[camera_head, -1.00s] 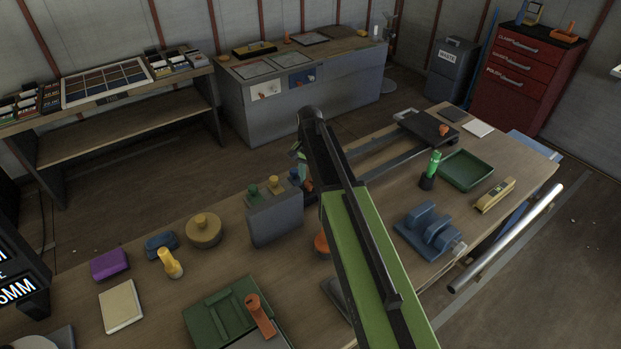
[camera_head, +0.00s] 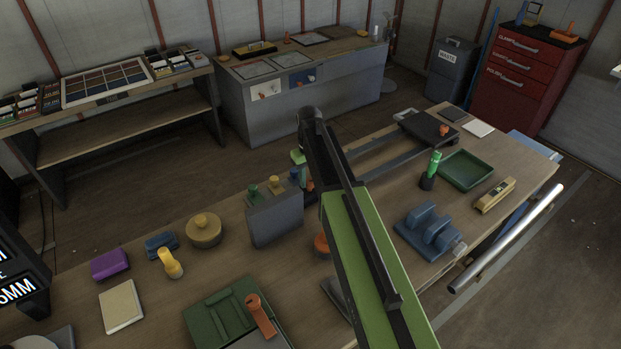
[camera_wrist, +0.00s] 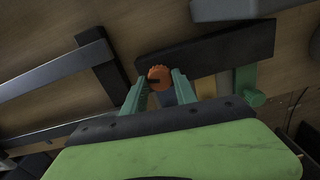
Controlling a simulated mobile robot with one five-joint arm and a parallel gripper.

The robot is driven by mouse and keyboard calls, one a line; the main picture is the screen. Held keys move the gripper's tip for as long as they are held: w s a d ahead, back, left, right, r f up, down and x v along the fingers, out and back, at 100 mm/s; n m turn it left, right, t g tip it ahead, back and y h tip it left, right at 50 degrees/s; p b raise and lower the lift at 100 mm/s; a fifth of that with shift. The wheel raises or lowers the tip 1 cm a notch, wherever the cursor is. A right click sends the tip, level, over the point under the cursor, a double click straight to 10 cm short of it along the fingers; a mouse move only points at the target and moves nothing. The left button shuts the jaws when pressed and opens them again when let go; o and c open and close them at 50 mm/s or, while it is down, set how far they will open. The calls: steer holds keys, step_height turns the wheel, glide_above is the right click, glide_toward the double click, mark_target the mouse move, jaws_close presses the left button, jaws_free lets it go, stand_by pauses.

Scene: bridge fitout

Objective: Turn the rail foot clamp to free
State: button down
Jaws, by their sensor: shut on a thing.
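In the wrist view, an orange ridged knob (camera_wrist: 160,71), seemingly the rail foot clamp, sits at a dark flat bar (camera_wrist: 225,47). A dark slot or lever shows across the knob. My gripper (camera_wrist: 159,84) has its two green fingers on either side of the knob and is shut on it. In the head view my arm hides most of the gripper and the clamp; only a green piece (camera_head: 298,157) of the gripper shows left of the arm. I cannot read any free or locked mark on the clamp.
Grey rails (camera_head: 385,155) run behind my arm to a black carriage (camera_head: 428,128). A grey box with coloured knobs (camera_head: 275,218) stands close left of the arm. A blue cradle (camera_head: 430,230) and green tray (camera_head: 466,170) lie to the right.

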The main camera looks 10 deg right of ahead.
mark_target(309, 181)
steer(key=shift+n, duration=1.6)
steer(key=c, duration=1)
jaws_free()
steer(key=shift+o, duration=0.2)
step_height(309, 181, up, 17)
steer(key=p, duration=1.7)
steer(key=shift+r, duration=0.2)
